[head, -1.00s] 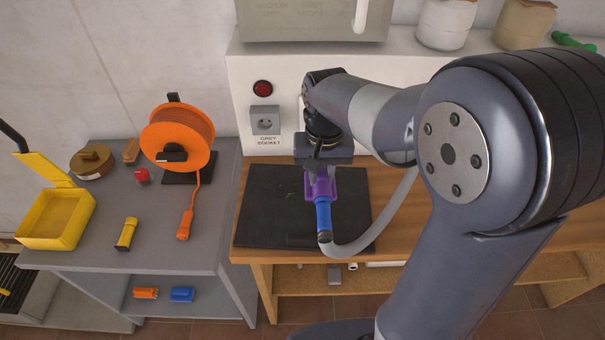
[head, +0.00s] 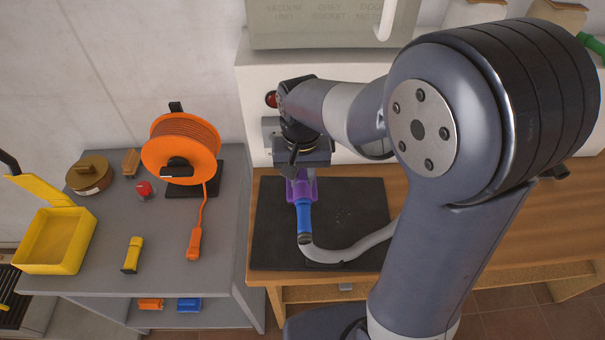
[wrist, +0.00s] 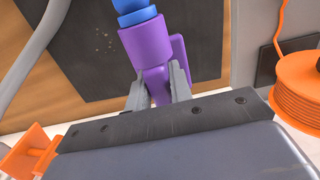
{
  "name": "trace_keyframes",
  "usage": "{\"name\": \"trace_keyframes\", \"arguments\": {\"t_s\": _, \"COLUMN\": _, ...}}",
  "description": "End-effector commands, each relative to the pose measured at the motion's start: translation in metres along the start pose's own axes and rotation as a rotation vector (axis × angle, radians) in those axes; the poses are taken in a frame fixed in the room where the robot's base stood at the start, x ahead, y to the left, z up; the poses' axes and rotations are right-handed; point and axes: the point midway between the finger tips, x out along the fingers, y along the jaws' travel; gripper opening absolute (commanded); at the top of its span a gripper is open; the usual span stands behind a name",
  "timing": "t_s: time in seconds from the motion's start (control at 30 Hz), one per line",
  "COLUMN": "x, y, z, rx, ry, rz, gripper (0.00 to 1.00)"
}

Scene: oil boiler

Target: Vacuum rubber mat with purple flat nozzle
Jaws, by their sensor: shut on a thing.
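The black rubber mat (head: 350,205) lies flat on the wooden workbench, with a few pale specks on it right of the nozzle; it also shows in the wrist view (wrist: 95,75). My gripper (head: 301,172) is over the mat's left part, shut on the purple flat nozzle (head: 307,190). In the wrist view, the purple nozzle (wrist: 148,50) sits between both fingers of my gripper (wrist: 160,85). A blue tube (head: 303,217) joins the nozzle to a grey hose (head: 350,252). Whether the nozzle's mouth touches the mat is hidden.
A white panel with a grey socket stands behind the mat.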

Motion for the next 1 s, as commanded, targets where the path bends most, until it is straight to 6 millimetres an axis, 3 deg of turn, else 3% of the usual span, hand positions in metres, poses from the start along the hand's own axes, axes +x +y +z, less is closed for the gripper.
{"name": "trace_keyframes", "arguments": {"t_s": 0.53, "x": 0.042, "y": 0.0, "z": 0.0, "rx": 0.0, "ry": -0.001, "rz": 0.0, "gripper": 0.0}}
{"name": "trace_keyframes", "arguments": {"t_s": 1.0, "x": 0.044, "y": 0.0, "z": 0.0, "rx": 0.0, "ry": 0.0, "rz": 0.0, "gripper": 0.0}}
